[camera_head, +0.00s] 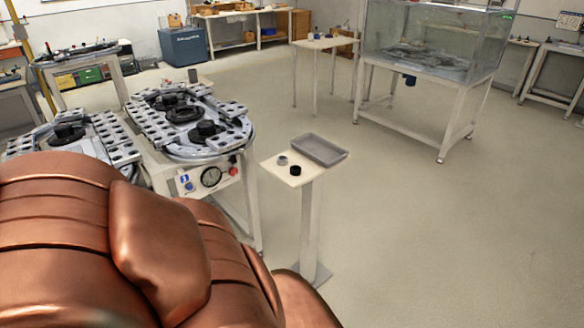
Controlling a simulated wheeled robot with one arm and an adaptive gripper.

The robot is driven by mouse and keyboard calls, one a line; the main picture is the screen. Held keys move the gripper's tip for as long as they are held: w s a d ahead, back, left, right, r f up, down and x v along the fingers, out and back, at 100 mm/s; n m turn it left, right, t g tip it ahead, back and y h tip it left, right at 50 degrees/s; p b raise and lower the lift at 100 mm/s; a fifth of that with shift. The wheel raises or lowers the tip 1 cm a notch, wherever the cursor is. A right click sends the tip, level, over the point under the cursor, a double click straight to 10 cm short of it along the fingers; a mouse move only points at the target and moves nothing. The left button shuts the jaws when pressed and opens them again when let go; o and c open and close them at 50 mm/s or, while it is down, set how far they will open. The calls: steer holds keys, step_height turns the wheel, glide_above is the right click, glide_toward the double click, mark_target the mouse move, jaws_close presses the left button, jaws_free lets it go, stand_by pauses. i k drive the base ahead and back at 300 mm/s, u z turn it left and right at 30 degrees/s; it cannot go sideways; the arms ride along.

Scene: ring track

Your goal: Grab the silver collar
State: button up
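A small silver collar (282,160) lies on the top of a narrow pedestal table (275,171), near its back left edge. A small black ring-like piece (295,170) lies just in front of it and to the right, apart from it. A grey tray (320,149) sits on the right part of the same top. Large copper-coloured padded parts, seemingly my own body, fill the lower left of the view. My gripper does not show in this view.
An oval track table (226,150) with black round parts and a gauge panel stands left of the pedestal. A glass tank on a white frame (441,152) stands at the back right. The floor (450,240) right of the pedestal is clear.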

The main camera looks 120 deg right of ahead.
mark_target(281, 159)
steer(key=z, duration=4.15)
